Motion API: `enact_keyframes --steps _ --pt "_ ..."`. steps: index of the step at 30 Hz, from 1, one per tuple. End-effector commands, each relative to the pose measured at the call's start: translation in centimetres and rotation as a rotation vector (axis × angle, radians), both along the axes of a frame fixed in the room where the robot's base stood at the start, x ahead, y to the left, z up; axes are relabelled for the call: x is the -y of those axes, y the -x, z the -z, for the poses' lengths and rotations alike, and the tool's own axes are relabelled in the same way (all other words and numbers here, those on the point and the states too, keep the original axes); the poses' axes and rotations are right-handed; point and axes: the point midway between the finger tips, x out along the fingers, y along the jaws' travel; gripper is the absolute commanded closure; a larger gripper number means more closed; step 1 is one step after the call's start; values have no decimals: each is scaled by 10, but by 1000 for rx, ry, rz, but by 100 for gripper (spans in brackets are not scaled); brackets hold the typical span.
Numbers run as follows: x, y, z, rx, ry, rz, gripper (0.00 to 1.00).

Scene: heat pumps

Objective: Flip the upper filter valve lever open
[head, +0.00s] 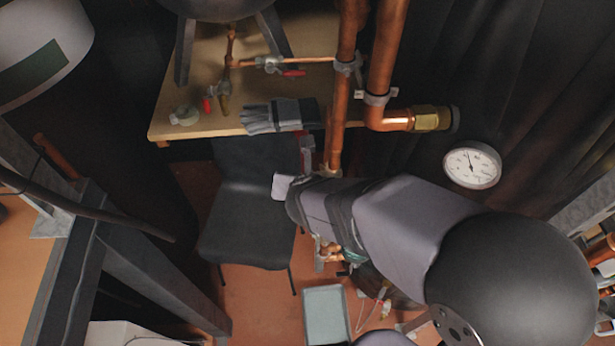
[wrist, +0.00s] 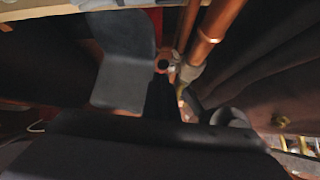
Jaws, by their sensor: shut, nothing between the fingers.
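A red lever-like part (head: 306,141) shows beside the vertical copper pipe (head: 345,90) in the head view, just above the end of my arm. I cannot tell for sure that it is the upper filter valve lever, or how it is turned. In the wrist view a round reddish fitting (wrist: 163,65) sits beside the pipe, just beyond my gripper (wrist: 160,88). My gripper is dark, shut and empty, and points towards that fitting. I cannot tell whether they touch. In the head view my arm hides the fingers. Brass and copper fittings (head: 327,250) show below my arm.
A wooden table (head: 170,115) at the back holds gloves (head: 275,116) and small valves with red levers (head: 293,73). A dark chair (head: 240,225) stands left of my arm. A second copper pipe (head: 383,60) and a round gauge (head: 472,166) are to the right. A grey tray (head: 326,312) lies below.

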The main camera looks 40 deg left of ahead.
Motion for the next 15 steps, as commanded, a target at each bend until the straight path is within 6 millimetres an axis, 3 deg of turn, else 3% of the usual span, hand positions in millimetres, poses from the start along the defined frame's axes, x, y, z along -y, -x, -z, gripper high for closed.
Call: enact_keyframes --steps 1,15 --pt "-4 -5 -12 9 -9 3 100" --pt "-20 -22 -22 10 -9 5 100"
